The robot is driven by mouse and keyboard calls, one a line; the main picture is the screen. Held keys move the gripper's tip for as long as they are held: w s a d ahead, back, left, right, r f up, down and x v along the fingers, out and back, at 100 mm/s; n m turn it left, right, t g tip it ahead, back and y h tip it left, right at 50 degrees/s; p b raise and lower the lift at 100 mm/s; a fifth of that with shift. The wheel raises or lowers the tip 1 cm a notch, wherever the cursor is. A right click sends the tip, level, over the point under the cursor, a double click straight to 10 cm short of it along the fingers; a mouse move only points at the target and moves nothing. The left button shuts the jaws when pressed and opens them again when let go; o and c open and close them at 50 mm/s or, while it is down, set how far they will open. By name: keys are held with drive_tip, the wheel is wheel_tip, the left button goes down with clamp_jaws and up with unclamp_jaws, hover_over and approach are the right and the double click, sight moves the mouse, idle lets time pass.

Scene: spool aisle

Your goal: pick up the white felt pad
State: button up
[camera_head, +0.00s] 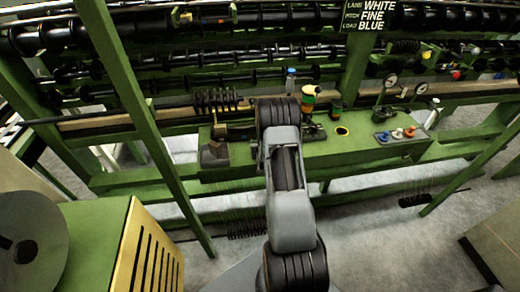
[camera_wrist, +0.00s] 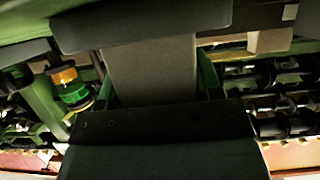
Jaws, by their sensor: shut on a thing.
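In the wrist view my gripper (camera_wrist: 150,75) shows as dark bars above and below a pale grey block (camera_wrist: 152,70). The gripper is shut on this block, which looks like the white felt pad in shadow. Its edges are partly covered by the dark bars. In the head view my arm reaches over the green bench, and its own links hide the gripper and whatever it holds. I see no other clear felt pad in the head view.
On the green bench (camera_head: 365,152) stand an orange and green spool (camera_head: 308,100), a blue-capped bottle (camera_head: 291,82) and a tray of coloured knobs (camera_head: 397,135). Black rollers run behind. A green post (camera_head: 150,130) slants at left. A yellow slotted cabinet (camera_head: 125,260) stands front left.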

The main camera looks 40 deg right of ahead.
drive_tip(key=shift+c, duration=1.2)
